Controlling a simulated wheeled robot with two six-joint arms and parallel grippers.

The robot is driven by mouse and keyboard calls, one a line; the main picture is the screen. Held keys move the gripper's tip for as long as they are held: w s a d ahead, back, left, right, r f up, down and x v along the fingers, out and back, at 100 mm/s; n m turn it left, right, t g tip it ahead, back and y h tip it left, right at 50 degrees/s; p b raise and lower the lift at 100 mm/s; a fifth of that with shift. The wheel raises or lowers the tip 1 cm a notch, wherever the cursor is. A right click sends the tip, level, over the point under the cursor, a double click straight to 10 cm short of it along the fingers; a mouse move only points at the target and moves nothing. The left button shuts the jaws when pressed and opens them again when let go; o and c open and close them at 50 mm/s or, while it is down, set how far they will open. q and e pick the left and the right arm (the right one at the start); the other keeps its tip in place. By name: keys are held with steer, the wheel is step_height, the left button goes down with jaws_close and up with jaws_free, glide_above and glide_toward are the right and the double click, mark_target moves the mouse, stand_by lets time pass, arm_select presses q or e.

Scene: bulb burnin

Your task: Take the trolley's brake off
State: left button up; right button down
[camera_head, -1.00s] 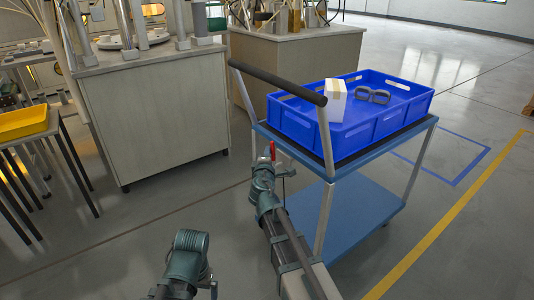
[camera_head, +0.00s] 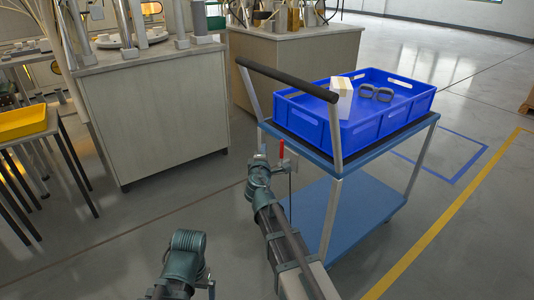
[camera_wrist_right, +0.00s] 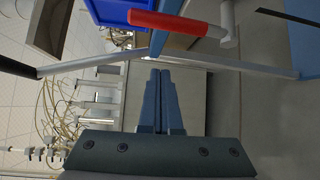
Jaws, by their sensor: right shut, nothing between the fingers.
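The trolley has blue shelves (camera_head: 345,215), grey posts and a black push handle (camera_head: 287,79). Its red brake lever (camera_head: 281,150) stands upright at the near-left end, below the handle. In the right wrist view the red lever (camera_wrist_right: 180,24) lies across the top, on a pale metal pivot. My right gripper (camera_head: 262,150) is just left of the lever in the head view, apart from it as far as I can tell. In the wrist view its fingers (camera_wrist_right: 159,76) are together and empty, below the lever in the picture. My left arm shows at the bottom, but its fingers do not show.
A blue crate (camera_head: 352,132) with a pale block (camera_head: 341,97) and a dark two-ringed object (camera_head: 376,93) sits on the trolley's top. Wooden cabinets (camera_head: 155,120) stand behind. A yellow tray (camera_head: 23,122) is at left. Floor right of the trolley is open.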

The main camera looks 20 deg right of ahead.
steer(key=f+v, duration=0.1)
steer(key=v, duration=0.8)
steer(key=s+a+f+m+g, duration=0.3)
steer(key=s+f+m+g, duration=0.55)
steer(key=s+f, duration=0.3)
steer(key=s+a+f+m+g+y, duration=0.1)
steer(key=s+a+f+g+y, duration=0.1)
steer(key=s+a+f+g, duration=0.4)
steer(key=s+a+f+m+g+y, duration=0.15)
steer(key=s+a, duration=0.25)
steer(key=s, duration=0.4)
step_height(320, 180, up, 38)
steer(key=y+p, duration=0.1)
steer(key=p, duration=3.7)
steer(key=shift+s+a+p, duration=0.3)
steer(key=shift+s+a, duration=0.05)
steer(key=shift+s, duration=0.15)
